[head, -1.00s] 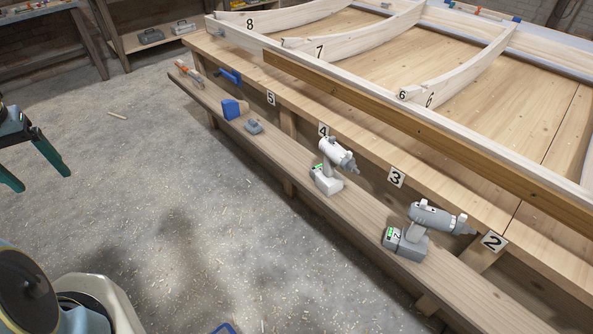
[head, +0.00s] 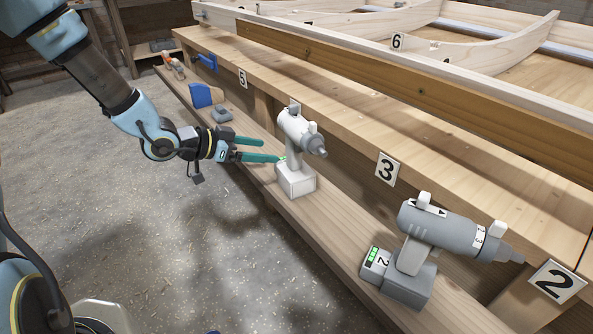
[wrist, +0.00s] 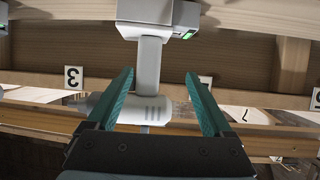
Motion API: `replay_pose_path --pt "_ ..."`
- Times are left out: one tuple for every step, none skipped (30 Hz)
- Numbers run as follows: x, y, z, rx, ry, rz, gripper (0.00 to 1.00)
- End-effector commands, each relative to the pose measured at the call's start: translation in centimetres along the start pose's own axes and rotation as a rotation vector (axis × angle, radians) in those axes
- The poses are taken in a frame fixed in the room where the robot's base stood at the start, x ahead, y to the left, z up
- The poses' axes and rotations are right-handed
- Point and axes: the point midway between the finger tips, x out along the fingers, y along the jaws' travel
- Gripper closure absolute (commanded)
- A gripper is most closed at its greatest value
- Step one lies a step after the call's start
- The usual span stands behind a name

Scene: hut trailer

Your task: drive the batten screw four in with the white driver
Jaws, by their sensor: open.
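The white driver (head: 296,142) stands upright on its battery foot on the low shelf, its nose pointing right. My gripper (head: 270,150) is open just left of its handle. In the wrist view the driver (wrist: 149,65) shows upside down, its handle between the spread teal fingers (wrist: 160,85); I cannot tell whether they touch it. The brown batten (head: 470,108) runs along the white frame above the bench. A small dark spot, perhaps a screw head (head: 421,92), shows on its face. I cannot tell which screw is number four.
A larger grey driver marked 2 (head: 430,235) stands nearer on the shelf (head: 335,232). A blue block (head: 203,95) and a small grey item (head: 222,115) lie farther along. Number plates such as 3 (head: 387,169) hang on the bench edge. The floor at left is open.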

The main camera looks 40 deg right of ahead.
Motion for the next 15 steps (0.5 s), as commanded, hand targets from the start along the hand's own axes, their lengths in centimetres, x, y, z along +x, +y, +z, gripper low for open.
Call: replay_pose_path --pt "0.9 0.5 0.4 0.009 0.029 0.022 0.15" --pt "1.2 0.8 0.3 0.014 0.041 0.032 0.15" --pt "1.5 1.0 0.2 0.019 0.054 0.042 0.15" --pt "1.8 1.2 0.1 0.021 0.060 0.047 0.15" --pt "2.1 1.3 0.0 0.023 0.065 0.050 0.15" --pt "2.7 1.4 -0.1 0.024 0.068 0.053 0.15" --pt "3.1 1.4 -0.1 0.024 0.069 0.055 0.15" --pt "3.6 1.5 -0.2 0.023 0.069 0.055 0.15" --pt "4.3 1.5 -0.2 0.024 0.068 0.055 0.15" --pt "4.8 1.6 -0.3 0.024 0.067 0.054 0.15" --pt "5.2 1.6 -0.3 0.024 0.067 0.054 0.15" --pt "5.7 1.6 -0.4 0.025 0.067 0.053 0.15" --pt "6.1 1.5 -0.4 0.024 0.067 0.052 0.15" --pt "6.4 1.6 -0.4 0.023 0.067 0.052 0.15" --pt "6.7 1.6 -0.4 0.023 0.066 0.052 0.15"
